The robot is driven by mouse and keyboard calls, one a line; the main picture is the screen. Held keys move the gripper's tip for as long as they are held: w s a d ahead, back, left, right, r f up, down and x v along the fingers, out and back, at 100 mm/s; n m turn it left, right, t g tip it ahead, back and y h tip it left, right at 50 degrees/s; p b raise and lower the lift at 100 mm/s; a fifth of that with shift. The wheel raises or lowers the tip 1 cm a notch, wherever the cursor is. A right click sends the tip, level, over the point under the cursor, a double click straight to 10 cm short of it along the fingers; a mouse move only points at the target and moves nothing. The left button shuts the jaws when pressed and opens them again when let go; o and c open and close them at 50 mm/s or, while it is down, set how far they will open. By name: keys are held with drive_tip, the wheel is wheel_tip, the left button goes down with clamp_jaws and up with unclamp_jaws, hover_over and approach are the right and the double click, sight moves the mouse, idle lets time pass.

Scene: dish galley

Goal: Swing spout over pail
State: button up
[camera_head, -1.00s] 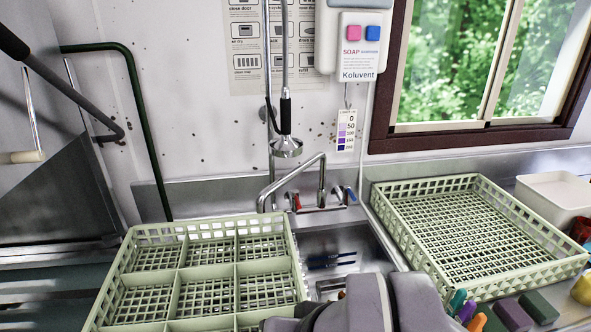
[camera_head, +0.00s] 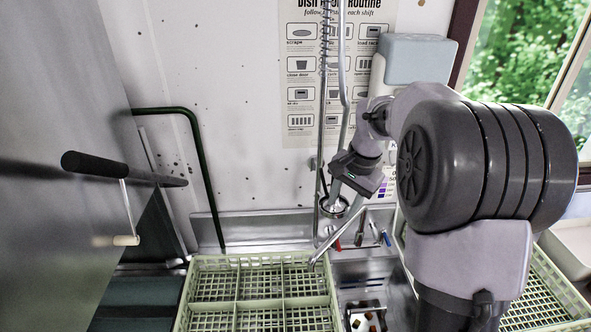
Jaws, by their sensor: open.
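The spout (camera_head: 337,239) is a bent grey metal pipe on the wall tap behind the sink. It slants down to the left, and its tip is by the back right corner of the left rack in the picture. My gripper (camera_head: 348,195) is open and pointed down, close to the spout's upper end and to the hanging spray head (camera_head: 334,207). I cannot tell whether a finger touches either. The gripper partly hides the spout's riser. I cannot make out a pail in this view.
A pale green divided rack (camera_head: 235,300) stands left of the sink (camera_head: 365,272). A small container with coloured bits (camera_head: 367,316) is in the sink. Red and blue tap handles (camera_head: 336,245) flank the spout. Another rack (camera_head: 540,290) is partly behind my arm. A black-handled lever (camera_head: 120,168) juts out at left.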

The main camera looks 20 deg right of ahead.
sight(328, 242)
drive_tip(key=x, duration=1.2)
drive_tip(key=d+x, duration=0.1)
drive_tip(key=x, duration=0.5)
drive_tip(key=shift+w, duration=0.3)
clamp_jaws()
drive_tip(key=shift+r, duration=0.1)
